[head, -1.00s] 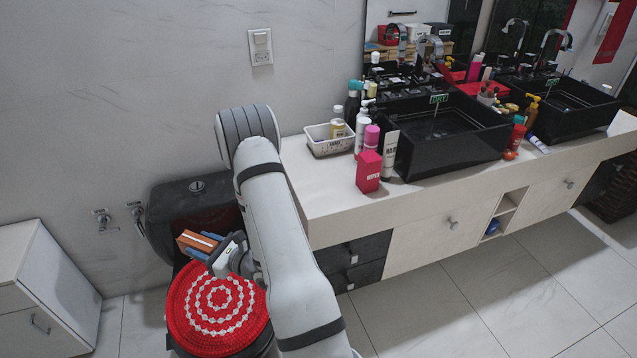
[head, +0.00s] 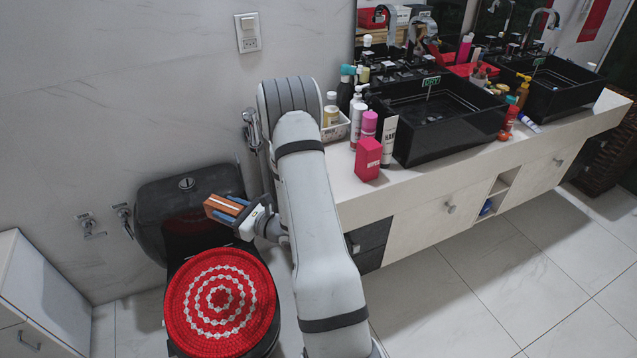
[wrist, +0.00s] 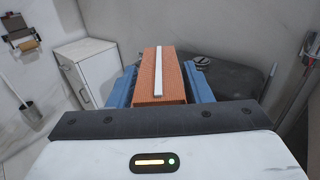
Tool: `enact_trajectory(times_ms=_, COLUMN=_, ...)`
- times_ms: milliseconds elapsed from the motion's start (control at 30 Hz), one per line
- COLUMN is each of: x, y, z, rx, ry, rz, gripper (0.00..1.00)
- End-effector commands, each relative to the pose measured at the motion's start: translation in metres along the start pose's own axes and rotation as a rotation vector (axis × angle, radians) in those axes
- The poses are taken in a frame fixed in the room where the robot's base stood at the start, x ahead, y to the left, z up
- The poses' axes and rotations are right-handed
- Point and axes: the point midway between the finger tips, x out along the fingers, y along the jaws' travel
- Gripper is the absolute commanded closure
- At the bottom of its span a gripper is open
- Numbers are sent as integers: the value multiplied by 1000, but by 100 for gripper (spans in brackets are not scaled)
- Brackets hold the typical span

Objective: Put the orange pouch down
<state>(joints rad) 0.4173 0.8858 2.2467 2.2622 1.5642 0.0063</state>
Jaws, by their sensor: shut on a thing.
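The orange pouch (head: 224,208) is a box-like orange thing with a pale stripe along it. My gripper (head: 233,212) is shut on it, with blue fingers on either side. In the head view it shows in front of the black toilet tank and above the back of the red-and-white toilet lid cover (head: 220,302). In the wrist view the pouch (wrist: 160,80) sits between the blue fingers, its stripe running away from me. Its underside is hidden, and I see no surface touching it.
The black toilet tank (head: 187,187) stands against the wall. A white cabinet (head: 42,290) is at the left. The counter (head: 350,190) at the right holds bottles, a red box (head: 367,159) and black sinks (head: 440,118). Floor tiles in front are clear.

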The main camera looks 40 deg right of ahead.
Motion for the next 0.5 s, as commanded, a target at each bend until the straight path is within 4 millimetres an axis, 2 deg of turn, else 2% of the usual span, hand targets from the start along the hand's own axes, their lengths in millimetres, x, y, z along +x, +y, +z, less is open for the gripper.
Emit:
enact_trajectory(times_ms=33, x=-5, y=-30, z=2, rx=-10, ry=-7, rz=-28, gripper=80)
enact_trajectory(times_ms=167, x=-26, y=-103, z=18, rx=-13, ry=-7, rz=-88, gripper=80)
enact_trajectory(times_ms=200, x=-36, y=-126, z=24, rx=-12, ry=-6, rz=-109, gripper=80)
enact_trajectory(times_ms=300, x=-65, y=-179, z=42, rx=-13, ry=-5, rz=-162, gripper=80)
enact_trajectory(times_ms=400, x=-96, y=-221, z=59, rx=-10, ry=-4, rz=-213, gripper=80)
enact_trajectory(times_ms=500, x=-122, y=-250, z=73, rx=-6, ry=-3, rz=-256, gripper=80)
